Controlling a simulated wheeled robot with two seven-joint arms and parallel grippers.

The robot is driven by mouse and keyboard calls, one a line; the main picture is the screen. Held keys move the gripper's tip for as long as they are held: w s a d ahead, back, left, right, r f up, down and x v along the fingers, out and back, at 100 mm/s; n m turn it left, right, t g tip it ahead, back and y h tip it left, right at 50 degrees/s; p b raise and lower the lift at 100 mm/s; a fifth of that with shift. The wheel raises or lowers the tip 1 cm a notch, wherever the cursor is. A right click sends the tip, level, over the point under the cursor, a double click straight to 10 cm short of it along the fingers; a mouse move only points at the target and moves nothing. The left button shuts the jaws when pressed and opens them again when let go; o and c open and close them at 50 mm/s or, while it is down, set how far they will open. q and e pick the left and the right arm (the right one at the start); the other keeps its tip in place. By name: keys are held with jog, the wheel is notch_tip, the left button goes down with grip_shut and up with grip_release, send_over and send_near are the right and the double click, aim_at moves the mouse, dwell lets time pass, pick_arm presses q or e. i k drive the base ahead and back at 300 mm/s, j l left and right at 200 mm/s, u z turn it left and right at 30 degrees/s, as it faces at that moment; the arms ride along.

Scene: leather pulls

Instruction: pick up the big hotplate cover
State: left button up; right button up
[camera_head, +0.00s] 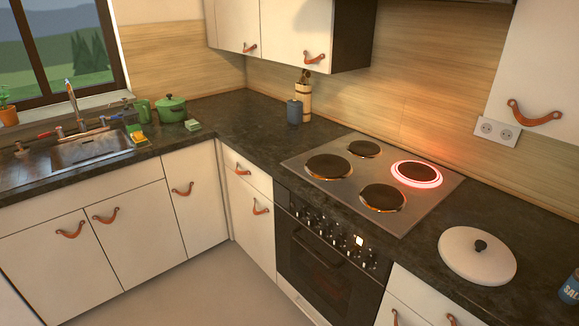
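The big hotplate cover (477,257) is a round cream-white lid with a small black knob at its middle. It lies flat on the dark worktop to the right of the hob, with its knob up. Nothing rests on it. The hob (400,219) has several round plates, all uncovered. The back right plate (416,174) has a glowing red ring around it. Neither of my grippers shows in the head view.
A blue salt container (570,290) stands at the right edge, near the cover. Below the hob is an oven (322,272) with knobs. A dark blue cup (294,111) and a wooden utensil holder (304,95) stand behind the hob's left side. The floor in front is clear.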

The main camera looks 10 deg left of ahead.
aim_at(475, 255)
jog(key=i+j, duration=0.15)
jog(key=i, duration=0.3)
jog(key=i+j, duration=0.1)
jog(key=i, duration=0.4)
